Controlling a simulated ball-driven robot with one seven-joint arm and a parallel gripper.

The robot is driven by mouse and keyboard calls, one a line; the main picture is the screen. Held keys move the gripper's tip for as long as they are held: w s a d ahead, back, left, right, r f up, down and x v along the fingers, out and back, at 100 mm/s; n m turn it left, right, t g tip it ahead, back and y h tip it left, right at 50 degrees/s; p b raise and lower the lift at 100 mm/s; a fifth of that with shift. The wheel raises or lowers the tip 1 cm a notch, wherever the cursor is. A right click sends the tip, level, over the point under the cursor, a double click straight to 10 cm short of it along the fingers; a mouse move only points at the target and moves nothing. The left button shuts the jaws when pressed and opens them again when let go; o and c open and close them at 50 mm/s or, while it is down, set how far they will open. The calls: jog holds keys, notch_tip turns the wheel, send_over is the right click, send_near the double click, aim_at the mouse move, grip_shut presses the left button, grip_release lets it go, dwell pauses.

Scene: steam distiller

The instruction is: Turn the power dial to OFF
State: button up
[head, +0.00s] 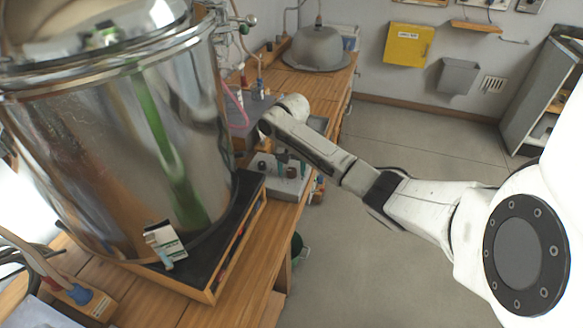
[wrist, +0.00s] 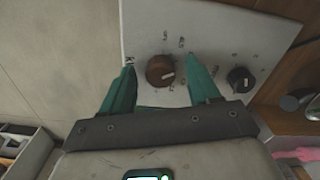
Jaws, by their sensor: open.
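In the wrist view a pale control panel (wrist: 215,25) carries a brown round dial (wrist: 160,70) and a smaller black dial (wrist: 240,79). Small dark marks ring both dials but are too small to read, so I cannot tell by label which is the power dial. The brown dial's white pointer line lies toward the right in that view. My gripper (wrist: 162,65) is open, with one teal finger on each side of the brown dial; contact cannot be told. In the head view the control panel (head: 266,187) sits on the bench beneath my gripper (head: 293,164).
A large shiny metal vessel (head: 120,140) stands on a black-topped base (head: 225,225) left of the panel. A pink hose (head: 238,108) runs behind. A grey domed lid (head: 316,48) is farther along the wooden bench. The floor (head: 400,130) right of the bench is clear.

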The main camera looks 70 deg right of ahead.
jog(key=shift+c, duration=0.2)
jog(key=c, duration=1)
jog(key=shift+a+r+n+p, duration=0.15)
jog(key=shift+n+p, duration=0.25)
jog(key=shift+p, duration=1.3)
jog(key=shift+n+p, duration=1.1)
jog(key=shift+n, duration=0.1)
jog(key=n+p, duration=0.1)
jog(key=n, duration=0.3)
jog(key=shift+d, duration=0.2)
jog(key=n+p, duration=0.1)
jog(key=n, duration=0.3)
jog(key=shift+s, duration=0.1)
jog(key=shift+d+n, duration=0.1)
jog(key=shift+n, duration=0.4)
